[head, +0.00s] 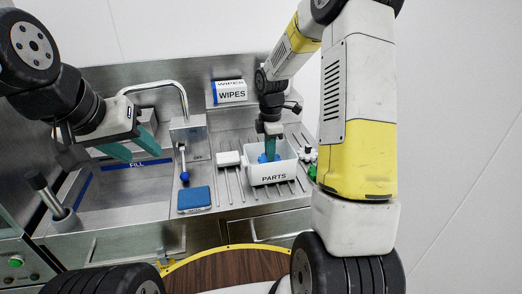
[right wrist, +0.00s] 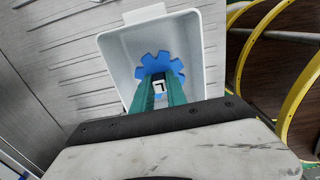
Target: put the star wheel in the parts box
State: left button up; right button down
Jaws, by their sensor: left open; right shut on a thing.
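The blue star wheel (right wrist: 157,66) is inside the white parts box in the right wrist view, between my right fingertips. In the head view, the star wheel (head: 264,158) shows just above the box's front wall. My right gripper (head: 270,152) points down into the box and is shut on the star wheel; it also shows in the right wrist view (right wrist: 160,84). Whether the wheel touches the box floor cannot be told. The parts box (head: 273,178), labelled PARTS, stands on the ribbed metal counter. My left gripper (head: 137,148) is open and empty over the basin at the left.
A tap (head: 184,100) and a blue-tipped lever (head: 184,172) stand left of the box. A blue sponge-like block (head: 194,199) and a small white block (head: 228,159) lie near it. A wipes box (head: 229,92) sits at the back. Small green items (head: 311,168) are right of the box.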

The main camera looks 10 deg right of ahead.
jog(key=shift+f, duration=1.85)
jog(key=c, duration=1.3)
grip_release()
jog(key=shift+f, duration=0.15)
jog(key=shift+c, duration=0.2)
